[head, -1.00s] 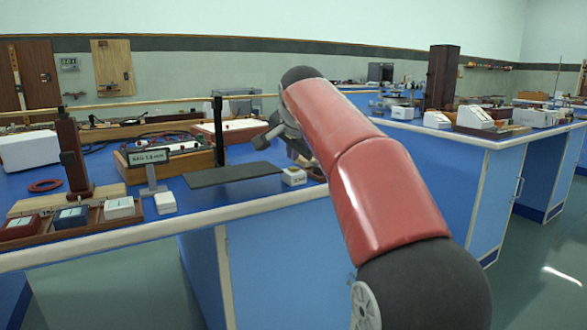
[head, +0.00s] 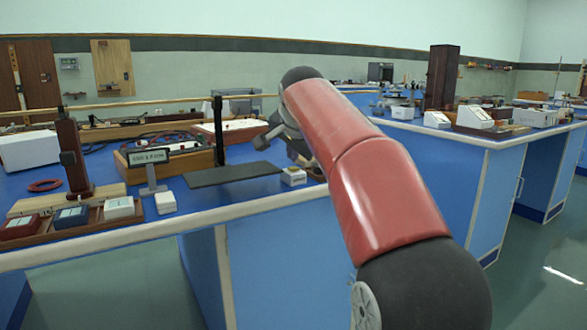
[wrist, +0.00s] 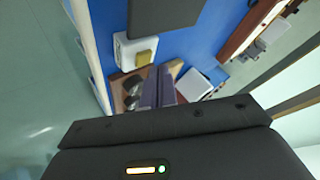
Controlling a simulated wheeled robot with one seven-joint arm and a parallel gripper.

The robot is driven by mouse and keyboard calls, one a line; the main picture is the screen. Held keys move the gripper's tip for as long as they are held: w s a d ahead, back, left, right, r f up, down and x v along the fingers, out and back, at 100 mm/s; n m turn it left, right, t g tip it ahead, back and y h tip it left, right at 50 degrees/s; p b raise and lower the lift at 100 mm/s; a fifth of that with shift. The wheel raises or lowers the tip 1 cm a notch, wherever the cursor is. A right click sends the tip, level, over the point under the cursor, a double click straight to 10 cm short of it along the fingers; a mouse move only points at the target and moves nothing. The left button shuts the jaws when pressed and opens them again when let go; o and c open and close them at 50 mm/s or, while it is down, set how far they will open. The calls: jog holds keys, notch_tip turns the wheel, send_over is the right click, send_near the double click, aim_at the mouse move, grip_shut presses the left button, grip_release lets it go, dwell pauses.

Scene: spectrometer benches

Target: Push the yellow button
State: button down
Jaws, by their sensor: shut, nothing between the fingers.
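The yellow button (wrist: 144,58) is a small block on the face of a white box (wrist: 123,47) in the wrist view, beside the end of a dark mat (wrist: 165,14). My gripper (wrist: 158,72) is shut and empty; its fingertips show just below and to the right of the button, apart from it in the picture. The height gap cannot be told. In the head view a small white box (head: 293,177) sits at the right end of the dark mat (head: 232,174), near the bench edge. Its button cannot be made out there, and my arm hides most of my gripper.
A wooden tray (wrist: 117,93) with dark round items lies near the fingers. The blue bench also holds a small display on a stand (head: 149,158), a wooden-sided box (head: 180,162) and a dark upright post (head: 218,130). The floor to the right is open.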

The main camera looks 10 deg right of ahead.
jog(key=shift+f, duration=0.4)
jog(key=shift+f+b, duration=0.5)
dwell(0.5)
jog(key=shift+r, duration=0.15)
jog(key=shift+r+p, duration=0.75)
jog(key=shift+p, duration=0.2)
notch_tip(320, 180, up, 5)
jog(key=p, duration=0.5)
dwell(0.4)
